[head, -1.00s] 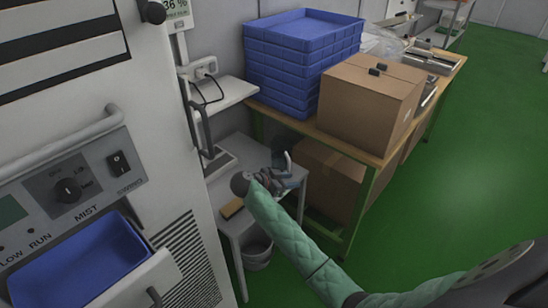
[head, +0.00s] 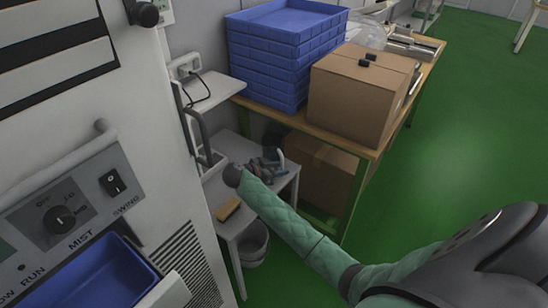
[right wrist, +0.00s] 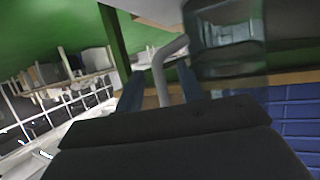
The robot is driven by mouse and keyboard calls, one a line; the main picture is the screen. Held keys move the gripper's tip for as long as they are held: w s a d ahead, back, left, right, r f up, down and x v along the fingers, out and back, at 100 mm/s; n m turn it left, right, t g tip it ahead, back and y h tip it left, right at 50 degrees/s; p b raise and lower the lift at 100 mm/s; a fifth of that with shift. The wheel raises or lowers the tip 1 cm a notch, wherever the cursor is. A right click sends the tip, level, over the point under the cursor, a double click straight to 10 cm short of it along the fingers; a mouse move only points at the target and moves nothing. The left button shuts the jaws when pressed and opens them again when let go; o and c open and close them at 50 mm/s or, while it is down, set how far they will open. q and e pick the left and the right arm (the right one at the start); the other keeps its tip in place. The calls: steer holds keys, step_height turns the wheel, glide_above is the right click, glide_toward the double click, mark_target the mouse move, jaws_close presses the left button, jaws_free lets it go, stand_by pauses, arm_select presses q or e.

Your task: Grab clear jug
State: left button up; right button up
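The clear jug (right wrist: 226,40) shows at the top of the right wrist view, see-through and partly cut off, with a pale curved handle (right wrist: 160,72). My right gripper (right wrist: 160,92) has its two blue fingers apart, one on each side of the handle, with gaps visible beside it. In the head view my right gripper (head: 272,162) is over the small white table (head: 229,189) beside the white machine. The jug is mostly hidden by the gripper there and hard to make out. My left gripper is not in view.
Stacked blue crates (head: 270,65) and a cardboard box (head: 355,95) stand on the wooden bench behind. Another box (head: 318,172) is under it. A brown-topped brush-like block (head: 229,208) lies on the small table, with a grey bin (head: 253,243) below. Green floor at right is clear.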

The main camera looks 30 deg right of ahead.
steer(key=shift+x, duration=1.8)
steer(key=shift+c, duration=0.2)
jaws_close()
steer(key=shift+r, duration=0.1)
